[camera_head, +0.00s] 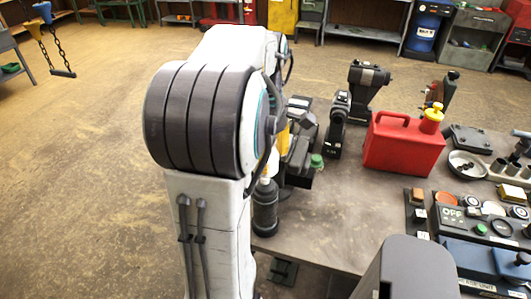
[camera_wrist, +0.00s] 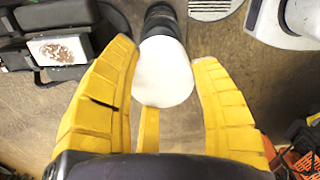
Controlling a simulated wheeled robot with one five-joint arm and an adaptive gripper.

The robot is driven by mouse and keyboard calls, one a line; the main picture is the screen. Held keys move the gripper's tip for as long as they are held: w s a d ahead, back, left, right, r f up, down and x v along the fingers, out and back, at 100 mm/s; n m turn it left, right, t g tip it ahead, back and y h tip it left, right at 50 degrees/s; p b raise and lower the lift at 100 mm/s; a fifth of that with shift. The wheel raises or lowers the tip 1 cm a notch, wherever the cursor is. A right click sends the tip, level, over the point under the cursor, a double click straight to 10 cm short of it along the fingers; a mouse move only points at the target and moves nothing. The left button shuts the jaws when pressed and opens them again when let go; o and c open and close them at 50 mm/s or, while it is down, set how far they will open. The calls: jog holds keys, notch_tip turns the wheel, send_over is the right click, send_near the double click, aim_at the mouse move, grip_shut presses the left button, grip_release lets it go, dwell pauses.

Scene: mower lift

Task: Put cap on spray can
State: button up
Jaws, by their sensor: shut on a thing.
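My gripper (camera_wrist: 166,62) has its two yellow fingers closed around a round white cap (camera_wrist: 166,78) in the wrist view. A black cylinder, apparently the spray can (camera_wrist: 160,18), shows just beyond the cap. In the head view the dark spray can (camera_head: 265,208) stands upright near the left edge of the workbench, with something pale at its top. My arm hides most of the gripper there; a bit of yellow shows above the can. I cannot tell whether the cap touches the can.
The workbench (camera_head: 330,220) carries a red fuel can (camera_head: 402,145) with a yellow top, a grey bowl (camera_head: 469,165) and a control panel (camera_head: 475,222) at right. Dark tools stand close behind the spray can. Bare bench lies to the can's right.

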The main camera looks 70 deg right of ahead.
jog(key=shift+f+b, duration=2.45)
jog(key=shift+f, duration=0.35)
jog(key=shift+f+b, duration=0.3)
jog(key=shift+f, duration=0.3)
jog(key=o, duration=0.5)
jog(key=shift+r, duration=0.1)
jog(key=shift+r+p, duration=5.05)
jog(key=shift+r, duration=0.4)
